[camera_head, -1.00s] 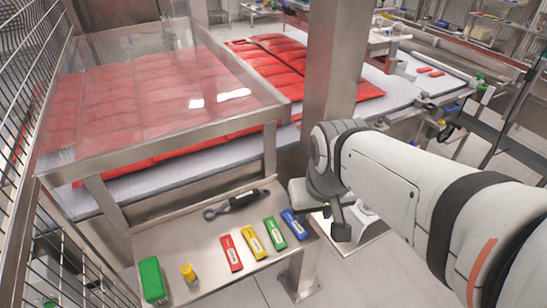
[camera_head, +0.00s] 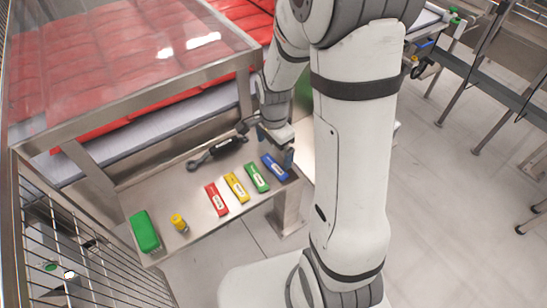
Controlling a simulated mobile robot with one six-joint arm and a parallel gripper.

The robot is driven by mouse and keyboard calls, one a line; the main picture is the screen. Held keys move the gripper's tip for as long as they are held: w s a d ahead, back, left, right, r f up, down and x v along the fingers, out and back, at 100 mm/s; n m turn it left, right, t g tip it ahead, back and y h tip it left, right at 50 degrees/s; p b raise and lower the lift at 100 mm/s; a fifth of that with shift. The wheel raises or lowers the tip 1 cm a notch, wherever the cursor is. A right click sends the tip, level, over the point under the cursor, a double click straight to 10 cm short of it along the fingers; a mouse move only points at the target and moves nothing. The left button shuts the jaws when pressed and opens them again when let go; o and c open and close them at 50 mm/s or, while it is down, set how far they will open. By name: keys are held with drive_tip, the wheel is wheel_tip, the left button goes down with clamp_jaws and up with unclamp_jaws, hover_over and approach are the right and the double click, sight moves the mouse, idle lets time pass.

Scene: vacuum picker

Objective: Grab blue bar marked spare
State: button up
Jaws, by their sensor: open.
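The blue bar (camera_head: 274,167) with a small pale label lies at the right end of a row of bars on the steel shelf; the label is too small to read. My gripper (camera_head: 289,158) is just above and beside the right side of the blue bar, pointing down. Its jaws are open with nothing seen between them, and I cannot tell whether they touch the bar.
Green (camera_head: 257,177), yellow (camera_head: 236,187) and red (camera_head: 216,199) bars lie left of the blue one. A black tool (camera_head: 217,152) lies behind them. A green block (camera_head: 145,231) and a yellow cylinder (camera_head: 179,223) stand at the shelf's left. A clear-topped frame rises behind.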

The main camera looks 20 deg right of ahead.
sight(273, 165)
drive_tip(key=shift+w+a+f+p, duration=0.1)
drive_tip(key=shift+f+p, duration=0.1)
drive_tip(key=shift+f, duration=1.75)
drive_tip(key=shift+w+f+p, duration=0.1)
drive_tip(key=shift+f+p, duration=0.1)
drive_tip(key=shift+f, duration=1.7)
drive_tip(key=shift+c, duration=0.2)
drive_tip(key=c, duration=0.8)
